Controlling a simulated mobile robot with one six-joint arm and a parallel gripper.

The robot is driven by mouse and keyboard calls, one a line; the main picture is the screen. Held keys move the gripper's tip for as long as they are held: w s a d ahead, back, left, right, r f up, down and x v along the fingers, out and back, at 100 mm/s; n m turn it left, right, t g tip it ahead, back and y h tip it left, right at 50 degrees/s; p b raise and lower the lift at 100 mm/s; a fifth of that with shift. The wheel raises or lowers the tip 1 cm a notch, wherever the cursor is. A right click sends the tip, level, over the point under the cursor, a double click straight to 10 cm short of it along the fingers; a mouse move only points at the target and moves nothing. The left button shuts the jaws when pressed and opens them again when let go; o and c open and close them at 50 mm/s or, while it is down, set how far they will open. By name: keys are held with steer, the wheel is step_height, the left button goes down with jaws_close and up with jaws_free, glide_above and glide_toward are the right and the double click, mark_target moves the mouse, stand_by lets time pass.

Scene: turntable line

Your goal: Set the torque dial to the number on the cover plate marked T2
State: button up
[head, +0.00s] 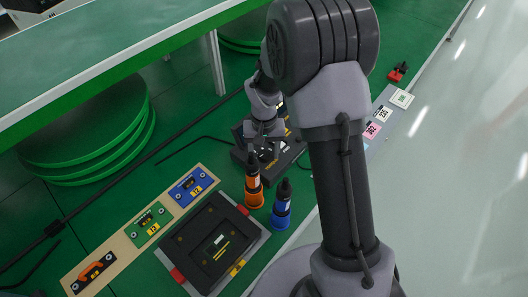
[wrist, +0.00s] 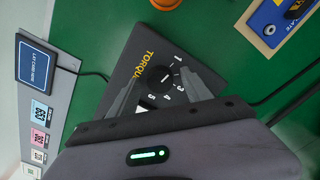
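The torque dial is a dark round knob (wrist: 162,79) on a black box (wrist: 205,76) with yellow TORQUE lettering and a ring of white numbers. The box also shows in the head view (head: 286,157). Its pointer setting is too small to tell. My gripper (wrist: 160,75) is over the box, its two grey fingers apart on either side of the knob; contact cannot be told. In the head view my gripper (head: 262,146) points down at the box.
A black fixture (head: 190,240) with red clamps sits at the front. An orange tool (head: 254,190) and a blue tool (head: 281,209) stand beside it. Code cards (wrist: 40,110) and a blue sign (wrist: 34,64) lie along the edge. Cables cross the green surface.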

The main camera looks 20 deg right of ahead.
jaws_close()
steer(key=m, duration=0.3)
steer(key=shift+m+b, duration=0.85)
steer(key=shift+m, duration=1.55)
steer(key=shift+o, duration=0.3)
jaws_free()
